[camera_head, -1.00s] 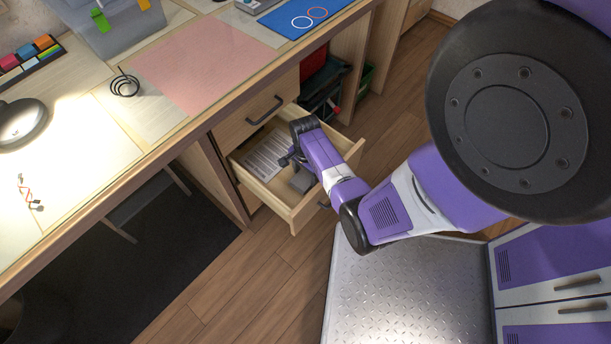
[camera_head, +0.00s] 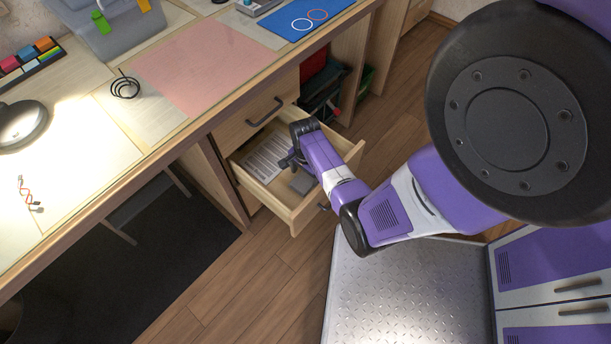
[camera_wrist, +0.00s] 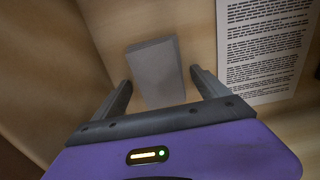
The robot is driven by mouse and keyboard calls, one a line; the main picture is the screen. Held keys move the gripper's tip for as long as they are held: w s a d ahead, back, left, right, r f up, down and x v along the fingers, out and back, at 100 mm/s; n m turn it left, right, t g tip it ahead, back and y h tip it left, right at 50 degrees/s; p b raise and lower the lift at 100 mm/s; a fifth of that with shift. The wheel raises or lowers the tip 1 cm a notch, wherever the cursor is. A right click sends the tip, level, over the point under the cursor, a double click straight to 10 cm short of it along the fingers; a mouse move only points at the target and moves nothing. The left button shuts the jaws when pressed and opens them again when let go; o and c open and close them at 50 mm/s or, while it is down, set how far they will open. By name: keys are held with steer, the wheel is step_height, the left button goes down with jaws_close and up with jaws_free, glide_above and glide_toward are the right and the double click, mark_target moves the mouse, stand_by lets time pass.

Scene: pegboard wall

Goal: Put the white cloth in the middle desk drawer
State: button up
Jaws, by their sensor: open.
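The middle drawer (camera_head: 264,199) of the desk is pulled open below a shut upper drawer. A small, flat, light-grey rectangular piece (camera_head: 302,184) lies inside it, perhaps the white cloth in shade; I cannot be sure. My gripper (camera_head: 290,160) reaches down into the drawer above it. In the wrist view, the grey piece (camera_wrist: 155,70) sits on the drawer floor between and just beyond the fingertips. The fingers (camera_wrist: 161,78) are spread apart, with a visible gap on each side of the piece.
A printed paper sheet (camera_head: 265,157) lies in the drawer beside the grey piece. The upper drawer (camera_head: 240,125) is shut. The desktop above holds a pink mat (camera_head: 205,65), a lamp (camera_head: 20,122) and a plastic bin (camera_head: 110,25). Drawer walls stand close around my gripper.

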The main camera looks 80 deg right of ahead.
mark_target(306, 179)
step_height(306, 179, up, 12)
steer(key=p, duration=0.3)
steer(key=shift+f, duration=0.2)
stand_by(0.3)
